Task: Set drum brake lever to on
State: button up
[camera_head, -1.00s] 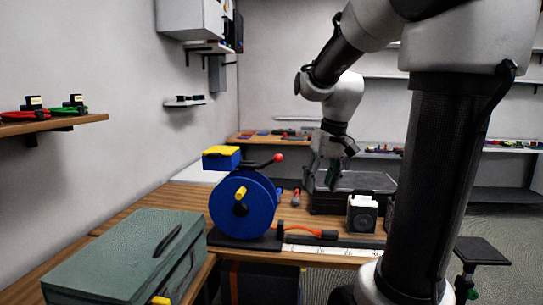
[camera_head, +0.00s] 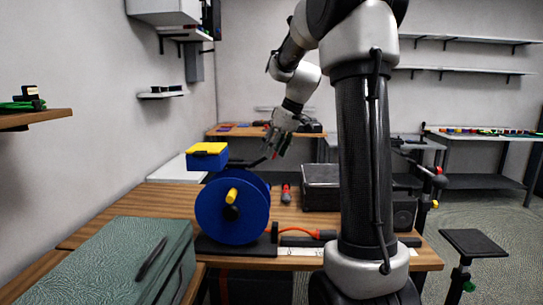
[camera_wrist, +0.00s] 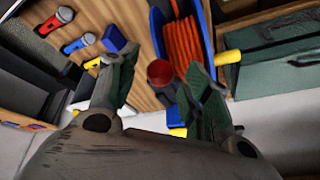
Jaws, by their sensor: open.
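The blue cable drum (camera_head: 233,208) stands upright on a dark base on the wooden bench, with a yellow crank handle (camera_head: 232,194) on its face. Its brake lever, a dark rod (camera_head: 246,163), sticks out to the right near the drum's top. The lever's red knob (camera_wrist: 160,72) shows between my fingers in the wrist view. In the wrist view my gripper (camera_wrist: 160,88) has a finger on each side of the knob; contact cannot be told.
A green toolbox (camera_head: 105,254) lies at front left. A blue and yellow box (camera_head: 207,158) stands behind the drum. An orange cable end (camera_head: 302,231) lies right of the drum. A dark case (camera_head: 320,187) and a red-handled tool (camera_head: 286,194) are further back.

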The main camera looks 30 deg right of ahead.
aim_at(261, 161)
jog(key=shift+x, duration=1.25)
jog(key=shift+c, duration=0.2)
grip_shut()
jog(key=shift+r, duration=0.1)
